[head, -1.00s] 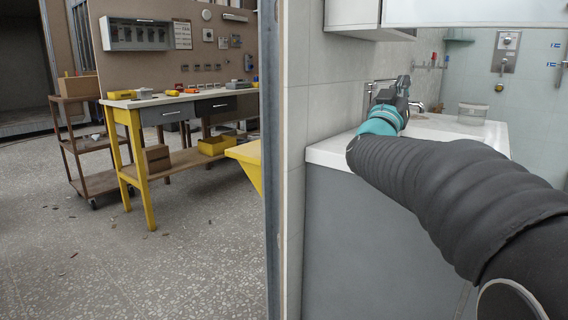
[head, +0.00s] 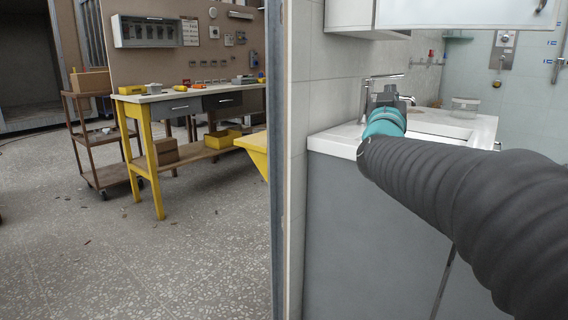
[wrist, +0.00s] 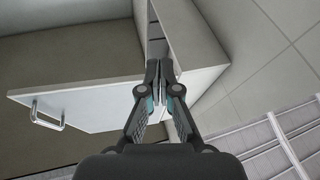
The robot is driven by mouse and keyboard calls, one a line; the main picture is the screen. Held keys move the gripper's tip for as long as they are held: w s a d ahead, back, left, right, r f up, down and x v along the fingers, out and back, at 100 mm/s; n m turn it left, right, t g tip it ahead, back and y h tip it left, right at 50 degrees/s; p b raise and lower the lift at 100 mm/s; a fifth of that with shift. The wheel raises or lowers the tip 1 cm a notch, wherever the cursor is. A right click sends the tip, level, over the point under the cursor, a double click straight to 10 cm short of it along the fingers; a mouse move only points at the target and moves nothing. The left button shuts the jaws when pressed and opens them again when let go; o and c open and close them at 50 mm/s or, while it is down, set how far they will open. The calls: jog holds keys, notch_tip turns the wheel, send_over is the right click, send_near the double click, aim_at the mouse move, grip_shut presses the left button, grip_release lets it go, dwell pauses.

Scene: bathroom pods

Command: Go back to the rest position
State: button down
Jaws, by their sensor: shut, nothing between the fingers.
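My gripper (wrist: 160,78) is shut and empty in the wrist view, its two fingertips together in front of a pale cabinet edge. I cannot tell whether they touch it. In the head view, my gripper (head: 390,97) is small and partly hidden behind its teal wrist ring, seen above the washbasin counter. My dark ribbed arm reaches out from the right edge. In the wrist view, a white cabinet door (wrist: 90,108) with a metal handle (wrist: 47,115) stands open to the left of the fingers.
The washbasin (head: 440,124) with its tap (head: 383,78) and a clear container (head: 465,106) is around the gripper. A wall cabinet (head: 455,12) hangs above. A wall edge (head: 280,160) divides the pod from a workbench (head: 190,93), a trolley (head: 98,140) and open floor (head: 120,260).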

jog(key=s+a+f+n+g+y+p, duration=0.1)
jog(key=s+a+f+n+g+y, duration=0.2)
jog(key=s+f, duration=0.35)
jog(key=s+a+f+n+g+y+p, duration=0.1)
jog(key=s+a+f+g+y, duration=0.2)
jog(key=s+a+f+y, duration=0.4)
jog(key=s+d+f+m+g+h+p, duration=0.1)
jog(key=s+f+g, duration=0.8)
jog(key=s+f, duration=0.9)
jog(key=s+d+h, duration=0.1)
jog(key=s, duration=0.2)
jog(key=shift+d+f, duration=0.25)
jog(key=shift+d, duration=0.1)
jog(key=shift+d+m, duration=0.15)
jog(key=shift+m, duration=0.15)
